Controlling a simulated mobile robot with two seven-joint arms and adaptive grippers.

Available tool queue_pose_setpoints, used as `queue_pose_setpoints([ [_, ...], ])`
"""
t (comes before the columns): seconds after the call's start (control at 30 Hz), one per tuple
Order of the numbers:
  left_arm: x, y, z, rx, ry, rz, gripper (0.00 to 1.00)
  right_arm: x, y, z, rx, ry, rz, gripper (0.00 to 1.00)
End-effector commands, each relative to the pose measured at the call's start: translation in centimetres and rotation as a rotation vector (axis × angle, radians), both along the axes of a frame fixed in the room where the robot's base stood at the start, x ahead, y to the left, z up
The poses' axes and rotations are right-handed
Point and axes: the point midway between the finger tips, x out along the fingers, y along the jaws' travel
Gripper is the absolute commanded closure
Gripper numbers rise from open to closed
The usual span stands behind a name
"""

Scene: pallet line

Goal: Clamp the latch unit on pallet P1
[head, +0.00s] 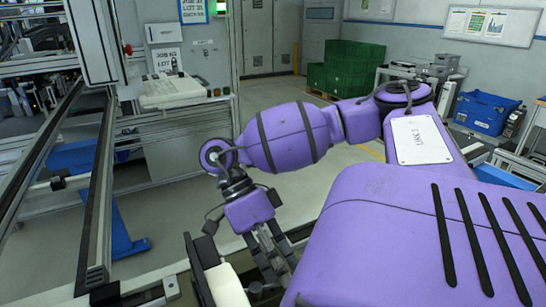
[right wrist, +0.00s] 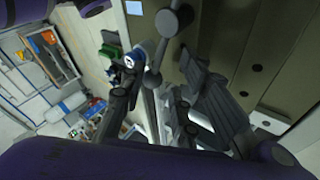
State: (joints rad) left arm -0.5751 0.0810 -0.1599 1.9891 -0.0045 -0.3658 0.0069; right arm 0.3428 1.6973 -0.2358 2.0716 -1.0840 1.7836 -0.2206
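My right gripper (head: 273,258) hangs in the lower middle of the head view, pointing down. Its fingers lie partly behind my purple arm, so their gap is unclear. In the right wrist view the dark fingers (right wrist: 180,108) show among rods and grey parts. A grey lever with rounded ends (right wrist: 158,55) stands close to them; I cannot tell whether they touch. In the head view, a dark upright part with a pale block (head: 226,286) is just left of the gripper. I cannot identify the latch unit or pallet P1 with certainty. My left gripper is not in view.
Two dark conveyor rails (head: 97,220) run along the left. A workbench with a light grey device (head: 172,90) stands behind them. Green crates (head: 345,68) are stacked at the back, and a blue bin (head: 484,112) is at the right. Grey floor lies open in the middle.

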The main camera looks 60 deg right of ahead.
Motion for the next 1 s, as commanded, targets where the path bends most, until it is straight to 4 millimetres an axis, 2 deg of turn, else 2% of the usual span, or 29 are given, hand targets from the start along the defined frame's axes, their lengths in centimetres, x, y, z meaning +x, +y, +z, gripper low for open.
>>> queue_pose_setpoints([
  [0.5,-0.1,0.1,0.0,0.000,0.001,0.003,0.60,5.7,-1.3,6.9,0.001,-0.006,-0.001,0.71],
  [1.0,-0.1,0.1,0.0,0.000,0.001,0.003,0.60,7.2,-1.8,9.0,-0.001,0.001,0.001,0.71],
])
